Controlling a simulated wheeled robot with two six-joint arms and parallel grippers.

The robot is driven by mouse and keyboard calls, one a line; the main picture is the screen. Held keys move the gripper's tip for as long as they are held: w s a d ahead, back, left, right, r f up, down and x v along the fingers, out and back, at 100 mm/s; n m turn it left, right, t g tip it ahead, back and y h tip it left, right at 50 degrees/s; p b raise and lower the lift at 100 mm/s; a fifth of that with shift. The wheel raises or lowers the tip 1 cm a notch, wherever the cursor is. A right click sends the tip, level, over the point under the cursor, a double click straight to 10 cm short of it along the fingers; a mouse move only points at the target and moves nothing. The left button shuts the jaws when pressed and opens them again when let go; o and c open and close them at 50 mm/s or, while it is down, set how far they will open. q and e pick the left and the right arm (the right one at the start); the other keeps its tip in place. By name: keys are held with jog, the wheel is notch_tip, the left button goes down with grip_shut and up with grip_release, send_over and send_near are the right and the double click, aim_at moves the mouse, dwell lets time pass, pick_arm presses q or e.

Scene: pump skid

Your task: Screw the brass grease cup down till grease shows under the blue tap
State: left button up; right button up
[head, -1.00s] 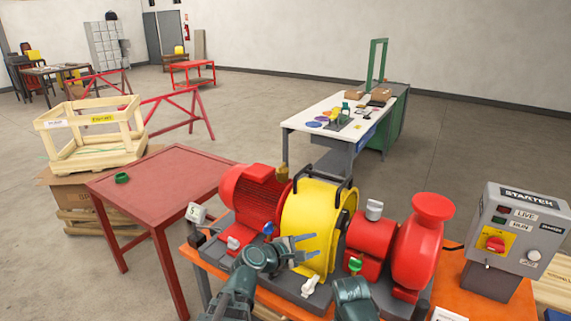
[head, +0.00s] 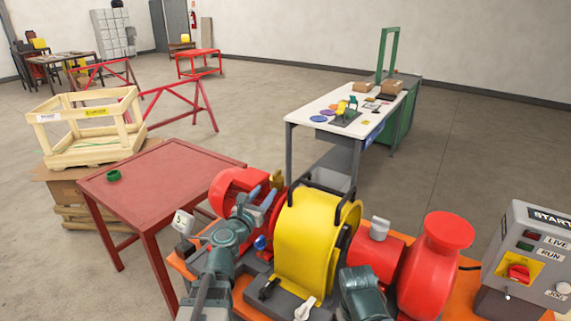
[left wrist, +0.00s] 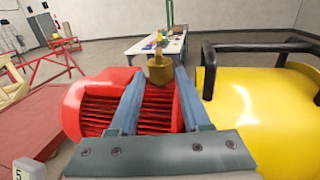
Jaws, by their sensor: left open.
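The brass grease cup (head: 277,180) stands upright at the back, between the red motor (head: 232,188) and the yellow guard (head: 310,240). My left gripper (head: 265,193) is open over the red motor, its fingers pointing toward the cup. In the left wrist view the cup (left wrist: 160,70) shows centred between the two fingertips, with a gap on each side; I cannot tell whether it is fully between them. The blue tap (head: 261,243) sits low in front, between motor and guard. No grease is visible under it. My right gripper's fingers are not in view.
A black handle (head: 345,215) arches over the yellow guard, right of my left gripper. A white tap (head: 304,308) is at the front. A red pump (head: 435,260) and grey control box (head: 525,260) stand right. A red table (head: 155,180) is left.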

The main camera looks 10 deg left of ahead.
aim_at(280, 170)
pick_arm(q)
jog(key=shift+w+a+r, duration=0.1)
jog(key=shift+w, duration=0.2)
jog(key=w, duration=0.4)
jog(key=w+d, duration=0.1)
jog(key=w, duration=0.8)
jog(key=shift+w+d, duration=0.3)
jog(key=shift+w, duration=0.05)
grip_shut()
